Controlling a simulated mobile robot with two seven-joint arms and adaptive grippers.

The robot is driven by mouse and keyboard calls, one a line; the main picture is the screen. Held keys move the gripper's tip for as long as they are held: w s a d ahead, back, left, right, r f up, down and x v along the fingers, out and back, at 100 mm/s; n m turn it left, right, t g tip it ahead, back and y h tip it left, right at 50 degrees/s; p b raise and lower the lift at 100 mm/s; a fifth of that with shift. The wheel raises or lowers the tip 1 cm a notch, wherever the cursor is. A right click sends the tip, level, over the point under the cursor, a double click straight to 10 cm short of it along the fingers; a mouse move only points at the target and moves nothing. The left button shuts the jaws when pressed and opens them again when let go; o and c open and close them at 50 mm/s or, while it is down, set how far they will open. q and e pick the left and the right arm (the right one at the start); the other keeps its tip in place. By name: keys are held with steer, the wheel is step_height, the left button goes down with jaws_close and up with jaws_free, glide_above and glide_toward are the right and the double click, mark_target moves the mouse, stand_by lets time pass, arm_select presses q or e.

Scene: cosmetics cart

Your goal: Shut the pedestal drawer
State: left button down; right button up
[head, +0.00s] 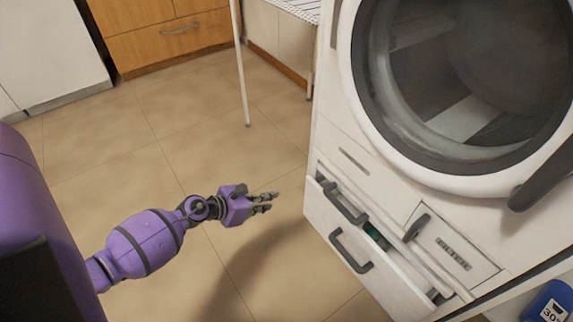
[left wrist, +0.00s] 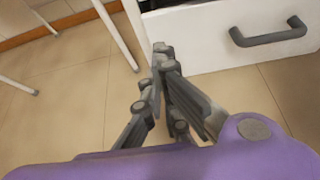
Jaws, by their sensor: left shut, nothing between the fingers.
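The pedestal drawer (head: 322,213) sits low under the washing machine and is pulled out part way. Its white front has a dark grey handle (head: 350,252). A green item (head: 376,235) and dark shapes show in the gap behind the front. My left gripper (head: 272,202) is shut and empty, to the left of the drawer front and apart from it in the head view. In the left wrist view the fingertips (left wrist: 161,48) overlap the lower left part of the drawer front (left wrist: 205,45), with the handle (left wrist: 268,32) to their right. I cannot tell whether they touch.
The washing machine (head: 350,120) with its round door (head: 450,85) stands above the drawer. A white-legged rack (head: 240,65) stands at the back. A blue bottle (head: 548,303) is at the bottom right. The tiled floor around my left arm is clear.

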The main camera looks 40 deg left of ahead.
arm_select(q)
steer(key=b+x, duration=0.2)
steer(key=x, duration=0.3)
steer(key=b, duration=0.2)
glide_toward(310, 189)
step_height(310, 189, down, 3)
steer(key=w, duration=0.3)
steer(key=shift+w+d+r, duration=0.15)
steer(key=shift+w+d, duration=0.2)
steer(key=shift+d, duration=0.3)
steer(key=shift+w, duration=0.1)
arm_select(e)
steer(key=f, duration=0.3)
steer(key=shift+w+d+f+n, duration=0.15)
steer(key=shift+d+f+n, duration=0.15)
steer(key=shift+s, duration=0.25)
